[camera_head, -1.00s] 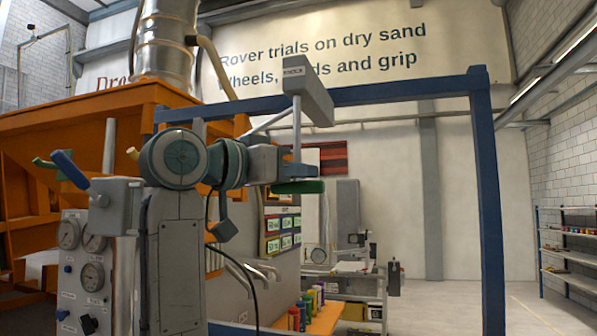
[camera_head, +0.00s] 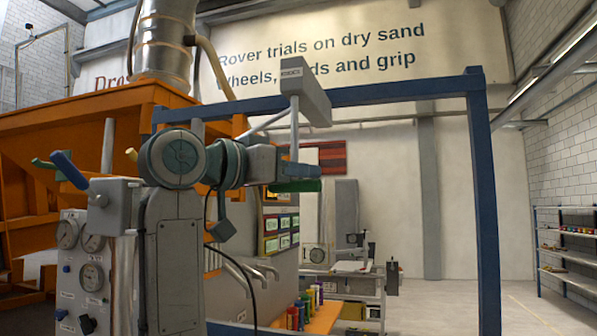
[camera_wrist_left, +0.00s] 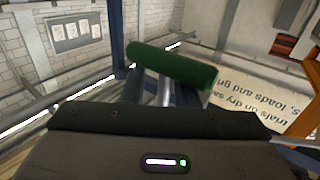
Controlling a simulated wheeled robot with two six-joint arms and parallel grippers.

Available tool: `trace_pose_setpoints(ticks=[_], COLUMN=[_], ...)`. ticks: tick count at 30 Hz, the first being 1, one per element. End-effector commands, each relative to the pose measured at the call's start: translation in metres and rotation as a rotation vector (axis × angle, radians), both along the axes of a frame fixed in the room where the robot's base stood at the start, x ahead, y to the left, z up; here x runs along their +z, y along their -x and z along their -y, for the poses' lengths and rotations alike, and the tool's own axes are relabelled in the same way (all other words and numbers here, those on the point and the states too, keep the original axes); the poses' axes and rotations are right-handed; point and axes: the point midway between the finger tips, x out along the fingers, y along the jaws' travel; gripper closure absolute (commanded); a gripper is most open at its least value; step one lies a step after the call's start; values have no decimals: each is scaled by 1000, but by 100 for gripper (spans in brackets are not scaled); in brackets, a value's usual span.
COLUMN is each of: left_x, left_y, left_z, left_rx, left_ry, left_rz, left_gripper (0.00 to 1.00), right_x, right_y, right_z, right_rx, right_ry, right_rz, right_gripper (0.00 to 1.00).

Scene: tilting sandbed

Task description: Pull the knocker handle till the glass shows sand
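The knocker is a grey box (camera_head: 305,90) on the blue frame's top beam. A pale rod hangs from it to a green bar handle (camera_head: 296,186). My left gripper (camera_head: 302,170) is level with the handle's upper side, at the rod's lower end. In the left wrist view the green handle (camera_wrist_left: 170,65) lies crosswise just beyond the dark gripper body. I cannot make out sand in any glass. My right gripper is not in view.
The blue frame's right post (camera_head: 486,210) stands right of my arm. An orange hopper (camera_head: 60,130) fills the left, with a gauge panel (camera_head: 85,270) below. Coloured bottles (camera_head: 303,312) stand on an orange bench. The floor at right is clear.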

Motion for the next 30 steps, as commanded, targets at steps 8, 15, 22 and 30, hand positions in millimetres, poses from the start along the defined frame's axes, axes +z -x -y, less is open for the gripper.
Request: trace_pose_setpoints(ticks=[8, 15, 22, 30], left_x=[-4, -6, -3, 0], left_y=[2, 30, 58, 70], left_z=[-6, -40, -71, -83], left_rx=[4, 8, 5, 1], left_ry=[-2, -4, -2, -3], left_rz=[-4, 2, 2, 0], left_gripper=[70, 70, 70, 70], right_x=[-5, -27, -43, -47], right_y=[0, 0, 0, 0], right_z=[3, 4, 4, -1], right_rx=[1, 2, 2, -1], right_ry=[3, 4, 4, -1], right_rz=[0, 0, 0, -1], right_gripper=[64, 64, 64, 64])
